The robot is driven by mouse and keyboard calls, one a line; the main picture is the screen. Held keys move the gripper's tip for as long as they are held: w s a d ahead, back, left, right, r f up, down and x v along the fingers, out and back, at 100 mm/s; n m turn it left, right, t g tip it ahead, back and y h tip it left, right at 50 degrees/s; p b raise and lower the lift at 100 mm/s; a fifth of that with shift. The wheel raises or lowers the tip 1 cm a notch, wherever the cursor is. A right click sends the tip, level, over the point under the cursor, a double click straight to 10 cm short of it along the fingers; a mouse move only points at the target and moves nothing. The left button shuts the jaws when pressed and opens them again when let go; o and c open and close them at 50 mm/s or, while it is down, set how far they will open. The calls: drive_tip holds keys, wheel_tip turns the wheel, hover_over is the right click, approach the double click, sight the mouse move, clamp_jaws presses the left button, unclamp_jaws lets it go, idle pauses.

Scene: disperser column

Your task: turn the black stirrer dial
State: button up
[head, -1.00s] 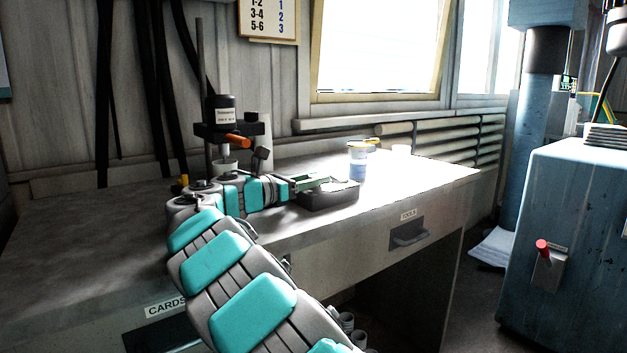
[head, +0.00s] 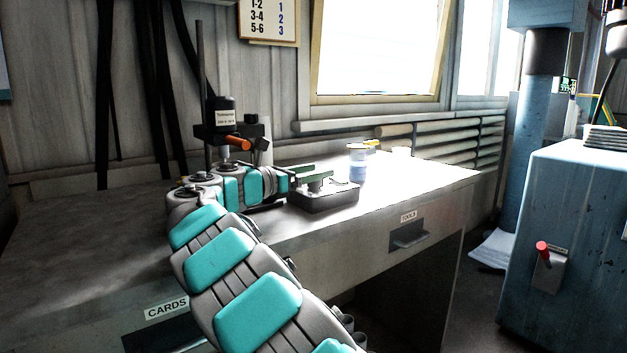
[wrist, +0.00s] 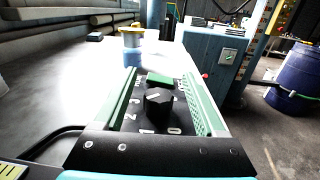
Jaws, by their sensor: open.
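The black stirrer dial (wrist: 158,103) shows in the wrist view with a pale mark on top. It stands on a dark panel with white numbers around it and a green piece behind. My gripper (wrist: 165,88) is open, with one green finger on each side of the dial. Gaps seem to show between dial and fingers; contact cannot be told. In the head view my gripper (head: 312,173) is over a dark box (head: 325,199) on the bench; the dial cannot be made out there.
A stirrer motor (head: 222,116) on a stand with an orange handle (head: 238,143) is behind my arm. A blue and white jar (head: 357,165) stands beyond the box. The bench top (head: 425,178) is clear to the right. A blue cabinet (head: 575,245) stands further right.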

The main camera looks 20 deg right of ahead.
drive_tip(key=shift+r, duration=0.55)
drive_tip(key=shift+s+r, duration=0.15)
drive_tip(key=s+a+r+b, duration=0.1)
drive_tip(key=s, duration=1.4)
drive_tip(key=shift+s+r, duration=0.2)
drive_tip(key=shift+s, duration=0.15)
